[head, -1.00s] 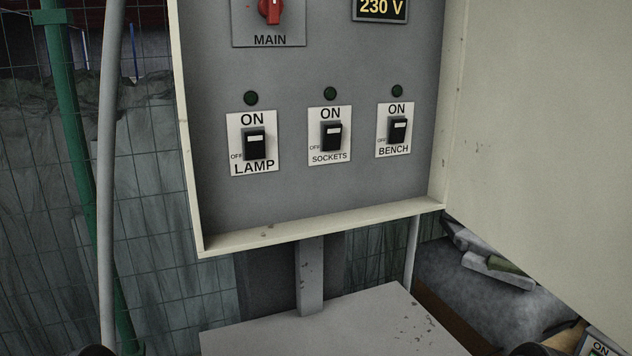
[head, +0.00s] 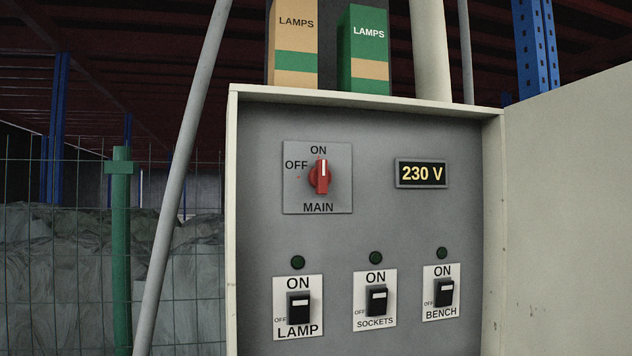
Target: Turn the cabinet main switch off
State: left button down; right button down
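The main switch (head: 319,177) is a red rotary knob on a grey plate marked MAIN, in the upper left of the open cabinet (head: 400,228). Its white mark points up to ON; OFF is printed to its upper left. A display (head: 422,173) to its right reads 230 V. Below are three black rocker switches: LAMP (head: 299,309), SOCKETS (head: 376,301) and BENCH (head: 444,294), each with a dark green indicator above it. Neither of my grippers shows in the head view.
The cabinet door (head: 570,210) stands open to the right. Two lamp boxes, one tan (head: 295,45) and one green (head: 366,50), stand on top of the cabinet. A slanted grey pole (head: 183,180) and a wire fence with a green post (head: 121,240) are on the left.

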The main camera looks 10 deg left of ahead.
aim_at(319, 176)
jog(key=k+l, duration=0.1)
jog(key=l, duration=0.35)
jog(key=k+l, duration=0.1)
jog(key=l, duration=0.3)
jog(key=k+l, duration=0.1)
jog(key=l, duration=0.35)
jog(key=k+l, duration=0.1)
jog(key=l, duration=0.3)
jog(key=k+l+u, duration=0.1)
jog(key=l, duration=0.35)
